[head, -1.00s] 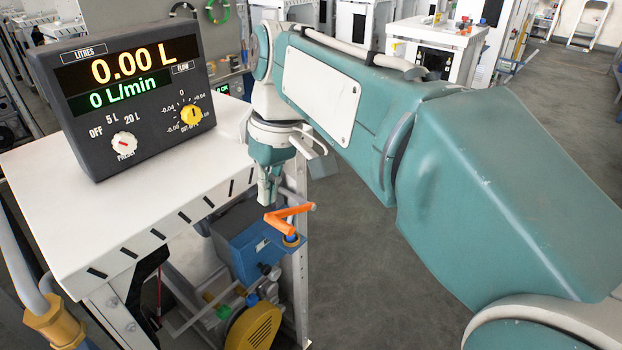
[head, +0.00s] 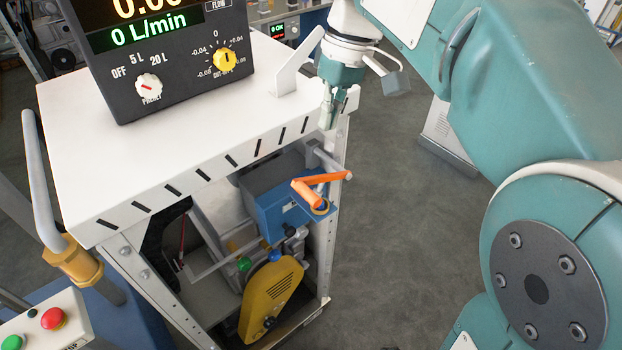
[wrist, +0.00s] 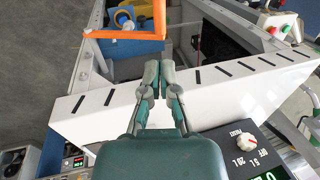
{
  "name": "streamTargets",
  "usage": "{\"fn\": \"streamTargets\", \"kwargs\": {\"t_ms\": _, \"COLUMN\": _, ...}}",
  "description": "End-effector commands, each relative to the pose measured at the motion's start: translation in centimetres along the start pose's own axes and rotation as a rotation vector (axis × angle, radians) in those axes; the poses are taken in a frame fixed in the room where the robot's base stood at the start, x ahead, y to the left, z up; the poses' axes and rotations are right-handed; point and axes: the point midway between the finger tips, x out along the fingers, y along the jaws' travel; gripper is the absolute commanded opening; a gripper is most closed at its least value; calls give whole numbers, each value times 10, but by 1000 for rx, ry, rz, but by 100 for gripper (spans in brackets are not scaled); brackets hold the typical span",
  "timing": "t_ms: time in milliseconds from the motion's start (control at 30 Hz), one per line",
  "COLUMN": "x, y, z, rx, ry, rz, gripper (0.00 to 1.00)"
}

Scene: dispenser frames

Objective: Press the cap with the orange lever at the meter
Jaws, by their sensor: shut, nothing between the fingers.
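The orange lever (head: 308,190) sits on top of a blue housing (head: 272,208) under the right front edge of the white bench top. In the wrist view the orange lever (wrist: 120,35) is large at the top, bent at a corner, with a yellow ring and blue parts behind it. The cap itself I cannot clearly make out. My gripper (head: 327,122) points down above and slightly right of the lever, apart from it. In the wrist view my gripper (wrist: 159,70) is shut and empty, its tips over the slotted bench edge and short of the lever.
The meter (head: 165,55) with its display and dials stands on the bench top (head: 70,140). A yellow motor cover (head: 270,300) sits below. Open floor lies to the right.

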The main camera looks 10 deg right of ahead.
Motion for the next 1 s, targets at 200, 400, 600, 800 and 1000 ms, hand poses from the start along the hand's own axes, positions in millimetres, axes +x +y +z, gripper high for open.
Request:
{"fn": "streamTargets", "kwargs": {"t_ms": 200, "x": 42, "y": -3, "z": -1, "rx": 1, "ry": -5, "rz": 2, "gripper": 0}}
{"fn": "streamTargets", "kwargs": {"t_ms": 400, "x": 80, "y": -5, "z": -2, "rx": 1, "ry": -6, "rz": 2, "gripper": 0}}
{"fn": "streamTargets", "kwargs": {"t_ms": 600, "x": 112, "y": -3, "z": -1, "rx": 1, "ry": -4, "rz": 2, "gripper": 0}}
{"fn": "streamTargets", "kwargs": {"t_ms": 800, "x": 125, "y": -1, "z": 0, "rx": 1, "ry": -2, "rz": 2, "gripper": 0}}
{"fn": "streamTargets", "kwargs": {"t_ms": 1000, "x": 127, "y": -3, "z": -2, "rx": 1, "ry": -2, "rz": 4, "gripper": 0}}
